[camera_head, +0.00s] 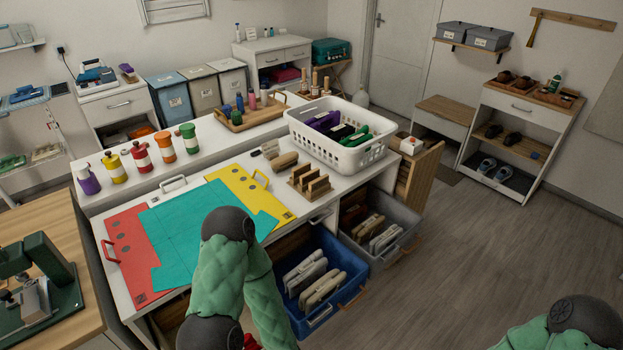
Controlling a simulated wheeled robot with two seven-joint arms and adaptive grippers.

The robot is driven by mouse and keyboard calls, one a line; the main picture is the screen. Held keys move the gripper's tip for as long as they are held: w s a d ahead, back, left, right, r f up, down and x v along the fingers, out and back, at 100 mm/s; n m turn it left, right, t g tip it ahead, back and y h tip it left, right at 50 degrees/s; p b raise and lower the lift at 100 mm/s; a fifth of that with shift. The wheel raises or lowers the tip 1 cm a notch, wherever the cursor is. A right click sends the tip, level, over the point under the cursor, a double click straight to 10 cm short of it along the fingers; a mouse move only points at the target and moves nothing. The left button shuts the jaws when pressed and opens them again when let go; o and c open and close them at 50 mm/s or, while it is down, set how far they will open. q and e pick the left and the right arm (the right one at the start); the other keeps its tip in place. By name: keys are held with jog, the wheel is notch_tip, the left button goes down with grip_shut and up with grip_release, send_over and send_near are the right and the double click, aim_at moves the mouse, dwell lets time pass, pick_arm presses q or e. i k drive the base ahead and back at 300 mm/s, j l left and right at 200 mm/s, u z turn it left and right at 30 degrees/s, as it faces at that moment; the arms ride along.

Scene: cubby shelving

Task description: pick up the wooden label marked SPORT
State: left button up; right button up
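No lettering reading SPORT can be made out in this view. Several upright wooden pieces stand in a wooden rack (309,183) on the white worktop, right of the yellow panel. A tan rounded piece (284,161) lies just behind the rack, with a small dark item (270,149) beside it; I cannot tell if any of these is the label. My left arm, in a green sleeve, rises at the bottom centre and covers part of the teal sheet. My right arm shows only at the lower right corner.
A white basket (345,153) holds purple, dark and green bundles. A blue bin (330,318) and a grey bin (406,235) are pulled out below the worktop. Teal sheet (178,232), red panel (122,245) and yellow panel (270,206) cover the worktop's left. Floor at right is clear.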

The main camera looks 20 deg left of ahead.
aim_at(317, 184)
jog(key=i+l+u, duration=0.25)
jog(key=i+l, duration=0.2)
jog(key=l, duration=0.15)
jog(key=i+l+u, duration=0.1)
jog(key=l, duration=0.25)
jog(key=i+l+u, duration=0.1)
jog(key=i+l, duration=0.15)
jog(key=i+l+u, duration=0.1)
jog(key=l, duration=0.35)
jog(key=i, duration=0.1)
